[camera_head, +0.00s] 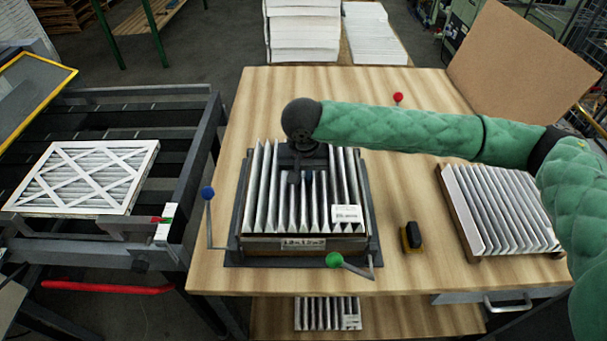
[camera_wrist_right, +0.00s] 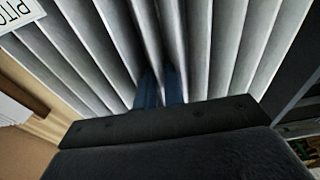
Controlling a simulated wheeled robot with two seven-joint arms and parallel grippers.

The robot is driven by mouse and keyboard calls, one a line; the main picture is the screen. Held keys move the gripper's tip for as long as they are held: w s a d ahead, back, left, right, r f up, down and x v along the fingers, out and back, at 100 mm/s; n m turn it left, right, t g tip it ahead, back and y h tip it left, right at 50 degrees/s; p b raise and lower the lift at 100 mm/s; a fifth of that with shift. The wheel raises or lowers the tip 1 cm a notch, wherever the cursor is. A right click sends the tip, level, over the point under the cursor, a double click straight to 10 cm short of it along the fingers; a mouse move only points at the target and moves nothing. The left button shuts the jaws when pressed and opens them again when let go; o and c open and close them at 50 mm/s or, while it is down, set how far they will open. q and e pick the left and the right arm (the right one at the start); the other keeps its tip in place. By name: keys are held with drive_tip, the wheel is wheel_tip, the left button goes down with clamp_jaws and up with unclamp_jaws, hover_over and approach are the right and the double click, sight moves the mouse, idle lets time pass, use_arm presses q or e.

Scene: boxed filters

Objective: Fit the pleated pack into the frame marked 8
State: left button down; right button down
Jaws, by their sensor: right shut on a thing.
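A white pleated pack (camera_head: 284,205) is at the middle of the table, in or just above a cardboard frame (camera_head: 336,245) set in a dark metal fixture (camera_head: 240,222). A size label is on the frame's front; I cannot make out an 8. My right gripper (camera_head: 307,176) points down over the pack's middle, shut on a pleat. In the right wrist view its blue fingertips (camera_wrist_right: 160,88) sit between the pleats of the pack (camera_wrist_right: 105,60). The gripper hides part of the pack, and I cannot tell whether it is fully seated. My left gripper is not in view.
A second pleated filter (camera_head: 500,210) lies on the table's right. A black-and-yellow block (camera_head: 411,237) is between them. A finished-looking filter (camera_head: 80,178) lies on the left conveyor (camera_head: 190,150).

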drive_tip(key=shift+f, duration=2.3)
idle(1.2)
drive_tip(key=c, duration=1.8)
unclamp_jaws()
drive_tip(key=shift+r, duration=0.15)
drive_tip(key=shift+r+p, duration=2.05)
drive_tip(key=shift+r, duration=0.1)
drive_tip(key=o, duration=0.6)
